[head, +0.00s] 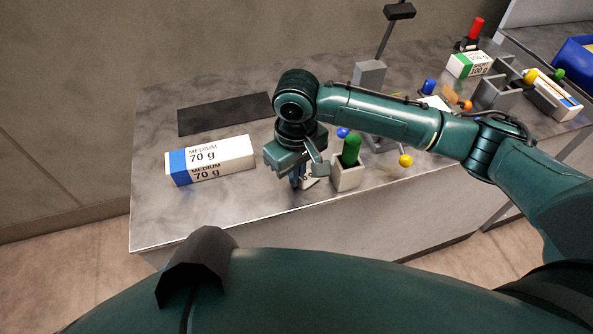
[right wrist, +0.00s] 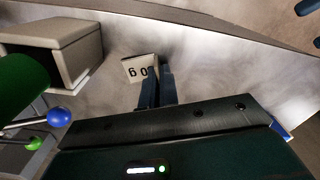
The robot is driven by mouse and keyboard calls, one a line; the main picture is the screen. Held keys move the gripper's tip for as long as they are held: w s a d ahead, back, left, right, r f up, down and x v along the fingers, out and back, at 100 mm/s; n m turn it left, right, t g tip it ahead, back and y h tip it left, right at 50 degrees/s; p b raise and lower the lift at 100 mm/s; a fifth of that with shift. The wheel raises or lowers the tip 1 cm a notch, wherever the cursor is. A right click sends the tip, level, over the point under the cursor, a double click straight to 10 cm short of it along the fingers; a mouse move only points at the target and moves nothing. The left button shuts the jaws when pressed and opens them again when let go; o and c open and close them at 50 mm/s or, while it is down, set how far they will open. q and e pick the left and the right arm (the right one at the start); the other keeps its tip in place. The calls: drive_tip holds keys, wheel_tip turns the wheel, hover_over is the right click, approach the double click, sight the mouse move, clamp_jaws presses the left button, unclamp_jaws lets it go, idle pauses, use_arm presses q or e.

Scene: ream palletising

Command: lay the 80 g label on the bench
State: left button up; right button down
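The 80 g label (head: 311,183) is a small white card with black print, at the bench's front part in the head view. In the right wrist view the label (right wrist: 138,68) shows its print upside down, partly covered by the fingers. My right gripper (head: 297,182) points down, its two blue fingers close together on the label's edge; the fingers (right wrist: 157,88) also show in the right wrist view. The label is at or just above the grey bench (head: 165,222); I cannot tell whether it touches. My left gripper is out of view.
A white 70 g ream (head: 225,160) with a blue end lies left of the gripper. A dark mat (head: 212,115) is behind it. A pale holder (head: 347,177) with a green cylinder (head: 351,150) stands just right of the gripper. The bench's front left is clear.

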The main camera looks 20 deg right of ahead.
drive_tip(key=shift+f, duration=0.1)
drive_tip(key=c, duration=1.7)
unclamp_jaws()
drive_tip(key=shift+r, duration=0.2)
wheel_tip(320, 180, up, 12)
drive_tip(key=shift+p, duration=0.7)
